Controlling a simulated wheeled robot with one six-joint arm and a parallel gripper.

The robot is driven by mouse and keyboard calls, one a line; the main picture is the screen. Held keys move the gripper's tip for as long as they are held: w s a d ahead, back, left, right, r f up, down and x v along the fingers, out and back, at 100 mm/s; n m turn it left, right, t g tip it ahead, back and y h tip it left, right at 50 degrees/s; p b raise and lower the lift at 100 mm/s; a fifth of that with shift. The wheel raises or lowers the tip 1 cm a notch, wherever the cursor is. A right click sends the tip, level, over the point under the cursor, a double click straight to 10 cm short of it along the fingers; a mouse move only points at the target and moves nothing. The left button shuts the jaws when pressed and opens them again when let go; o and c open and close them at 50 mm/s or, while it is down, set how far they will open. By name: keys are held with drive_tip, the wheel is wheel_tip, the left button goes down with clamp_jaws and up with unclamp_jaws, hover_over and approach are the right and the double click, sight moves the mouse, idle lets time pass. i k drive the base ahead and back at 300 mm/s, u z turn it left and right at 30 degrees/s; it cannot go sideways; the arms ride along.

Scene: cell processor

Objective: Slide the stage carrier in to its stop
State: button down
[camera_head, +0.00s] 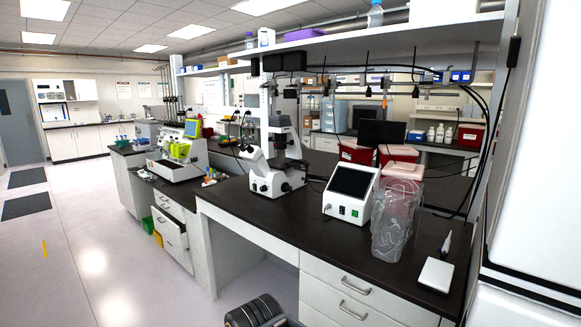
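A white benchtop instrument (172,170) with yellow-green parts and a small tilted screen (192,128) stands on the dark bench at centre left. It may be the cell processor, but it is too small to be sure. I cannot single out the stage carrier or its stop at this distance, nor tell how far in it is. A white microscope (268,186) with a stage stands nearer, in the middle of the bench. My gripper is not in view.
The dark bench (240,203) also carries a white screen box (350,193), a clear plastic bag (398,220) and a small white device (437,273). An open drawer (170,229) juts into the aisle. Dark round discs (254,311) are low in front. The pale floor (95,250) at left is mostly clear.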

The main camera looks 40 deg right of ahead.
sight(301, 163)
drive_tip(key=z, duration=0.15)
drive_tip(key=i, duration=2.5)
drive_tip(key=z, duration=0.8)
